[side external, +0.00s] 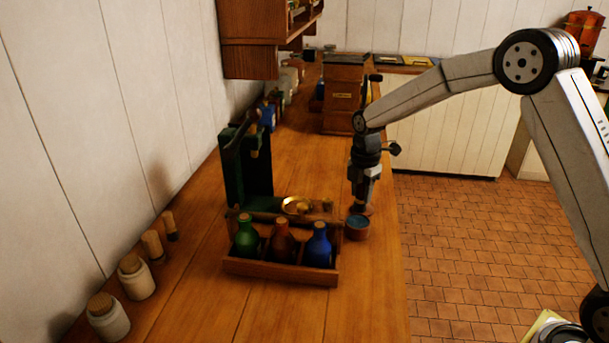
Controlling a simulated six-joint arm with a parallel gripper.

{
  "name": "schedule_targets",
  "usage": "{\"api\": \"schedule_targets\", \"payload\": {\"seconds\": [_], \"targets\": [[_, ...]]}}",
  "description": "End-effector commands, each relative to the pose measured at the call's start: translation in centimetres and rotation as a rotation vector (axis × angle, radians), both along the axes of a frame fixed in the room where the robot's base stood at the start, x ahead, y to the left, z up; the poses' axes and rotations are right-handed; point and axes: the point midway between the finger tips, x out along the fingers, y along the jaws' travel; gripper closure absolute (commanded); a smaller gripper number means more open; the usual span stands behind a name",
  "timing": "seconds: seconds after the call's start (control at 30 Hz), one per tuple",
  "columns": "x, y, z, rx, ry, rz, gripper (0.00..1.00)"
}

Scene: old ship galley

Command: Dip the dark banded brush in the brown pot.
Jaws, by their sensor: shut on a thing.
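A small reddish-brown pot (357,233) with blue contents stands on the wooden counter, just right of the bottle crate. My gripper (363,199) points down just behind and above the pot. It is shut on a slim thing, which I take to be the brush. Its bands are too small to make out, and the jaws mostly hide it. I cannot tell whether its lower end is inside the pot or behind it.
A wooden crate (281,271) with green, brown and blue bottles stands left of the pot. Behind it are a dark green stand (246,165) and a brass dish (296,205). Corked jars (136,277) line the wall. The front counter is clear.

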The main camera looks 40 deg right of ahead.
Motion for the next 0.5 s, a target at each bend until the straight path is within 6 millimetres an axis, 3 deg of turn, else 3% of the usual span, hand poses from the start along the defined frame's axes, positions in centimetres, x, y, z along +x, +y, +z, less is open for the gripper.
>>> {"api": "schedule_targets", "payload": {"seconds": [0.5], "targets": [[0.0,0.0,-3.0,0.000,0.000,0.000,1.00]]}}
